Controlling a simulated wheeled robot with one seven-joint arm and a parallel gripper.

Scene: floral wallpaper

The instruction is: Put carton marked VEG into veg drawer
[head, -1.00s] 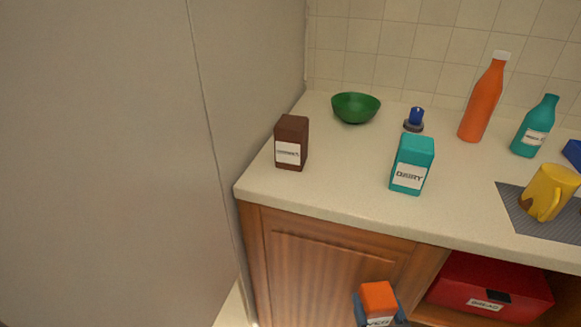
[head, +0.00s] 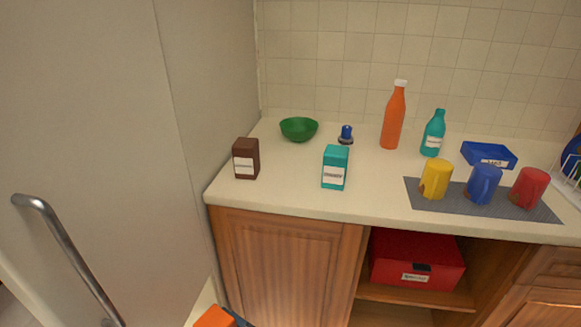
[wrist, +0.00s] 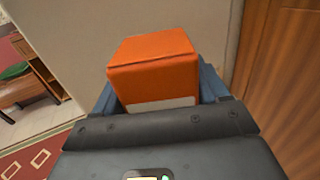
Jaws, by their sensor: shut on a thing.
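The orange carton (wrist: 152,68) is in my gripper (wrist: 160,98) in the wrist view, with a blue finger on each side of it. Only the top edge of its white label shows there, so its marking cannot be read now. In the head view the carton (head: 214,317) shows at the bottom edge, in front of the counter and below its top, mostly cut off. No drawer marked for veg can be made out. A large pale cabinet front (head: 85,130) with a metal bar handle (head: 68,258) stands at the left.
The counter (head: 290,203) holds a brown carton (head: 246,158), a teal carton (head: 335,167), a green bowl (head: 299,129), bottles and mugs. A red bin (head: 416,262) sits in the open shelf below. A wooden door (head: 285,262) is left of it.

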